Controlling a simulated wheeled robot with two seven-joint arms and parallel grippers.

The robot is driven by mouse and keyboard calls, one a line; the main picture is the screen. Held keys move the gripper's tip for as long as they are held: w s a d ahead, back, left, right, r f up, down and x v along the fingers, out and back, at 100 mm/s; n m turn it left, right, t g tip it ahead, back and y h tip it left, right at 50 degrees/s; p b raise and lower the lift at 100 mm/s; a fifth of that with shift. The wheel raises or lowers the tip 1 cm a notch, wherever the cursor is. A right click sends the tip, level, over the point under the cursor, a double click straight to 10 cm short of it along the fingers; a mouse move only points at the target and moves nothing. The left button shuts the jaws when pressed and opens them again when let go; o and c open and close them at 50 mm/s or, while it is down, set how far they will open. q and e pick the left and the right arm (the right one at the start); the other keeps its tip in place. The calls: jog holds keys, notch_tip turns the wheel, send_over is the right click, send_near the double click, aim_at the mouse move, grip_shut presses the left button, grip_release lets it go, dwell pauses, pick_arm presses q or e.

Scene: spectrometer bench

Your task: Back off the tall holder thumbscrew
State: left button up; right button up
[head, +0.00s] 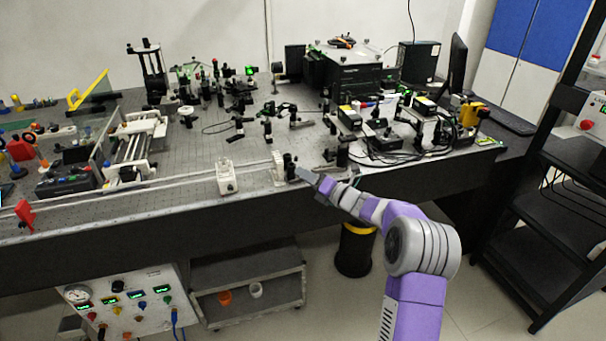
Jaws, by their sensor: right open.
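My right arm, purple and grey, reaches in from the lower right to the front edge of the optical table (200,163). My right gripper (301,173) is open at a dark upright holder (289,165) near that edge. The fingertips are very small here, and I cannot tell whether they touch the holder. Its thumbscrew is too small to make out. Another dark post (342,153) stands just to the right, behind my wrist. I cannot tell for sure which one is the tall holder. My left gripper is not in view.
A white box (227,177) stands left of the holder on the front edge. Many dark optical mounts and cables crowd the table behind. A black bin with a yellow rim (356,252) and a low cart (247,287) stand below. A dark shelf rack (545,190) is at the right.

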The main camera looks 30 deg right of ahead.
jog(key=v, duration=0.5)
jog(key=shift+s+d+p, duration=0.1)
jog(key=shift+s+p, duration=0.15)
jog(key=shift+p, duration=0.05)
jog(key=w+a+f+m+g+h+p, duration=0.1)
jog(key=a+f+m+g+h+p, duration=0.15)
jog(key=a+f+m, duration=0.65)
jog(key=s+a+f+m+g+p, duration=0.1)
jog(key=s+a+f+m+g, duration=0.1)
jog(key=s+a+f+m, duration=0.45)
jog(key=s+a+f+m+g+p, duration=0.1)
jog(key=a+f+m+g+p, duration=0.15)
jog(key=f+m, duration=0.5)
jog(key=s+a+f+m+g, duration=0.2)
jog(key=s+a, duration=0.3)
jog(key=s, duration=0.3)
jog(key=s+a+f+m+g+y+p, duration=0.1)
jog(key=s+a+f+m+g, duration=0.2)
jog(key=s, duration=0.5)
jog(key=s+a+f+m+g+p, duration=0.1)
jog(key=s+a+f+m+g, duration=0.2)
jog(key=s+a, duration=0.3)
jog(key=shift+s+a+m+g, duration=0.35)
jog(key=shift+s+m+g, duration=0.25)
jog(key=shift+s+g, duration=0.3)
